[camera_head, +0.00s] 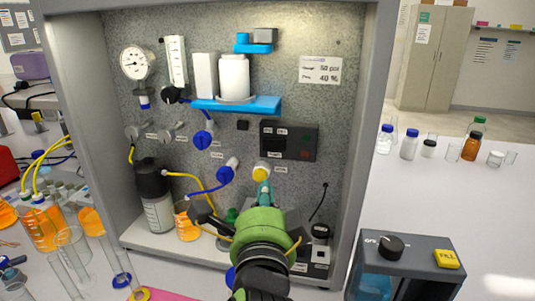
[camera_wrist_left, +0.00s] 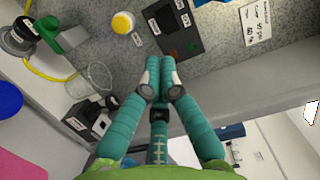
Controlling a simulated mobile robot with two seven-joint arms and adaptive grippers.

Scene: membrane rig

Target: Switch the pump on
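A dark control box (camera_head: 302,143) with labels and small switches is mounted on the rig's grey back panel. A reddish spot shows at its lower right in the head view. The box also shows at the top of the left wrist view (camera_wrist_left: 165,18), with a green and a reddish spot on its face. My left gripper (camera_head: 263,186) has teal fingers and is below the box, close to a yellow knob (camera_head: 262,173). In the wrist view its fingertips (camera_wrist_left: 160,62) are together, with nothing between them. I cannot tell the switch's position. My right gripper is not in view.
A blue shelf (camera_head: 258,104) with white canisters is above. Blue valves (camera_head: 203,139), a dark-capped bottle (camera_head: 157,210) and an orange beaker (camera_head: 187,225) are left of the gripper. A dark box with a knob (camera_head: 391,246) stands at lower right. The rig's side wall bounds the right.

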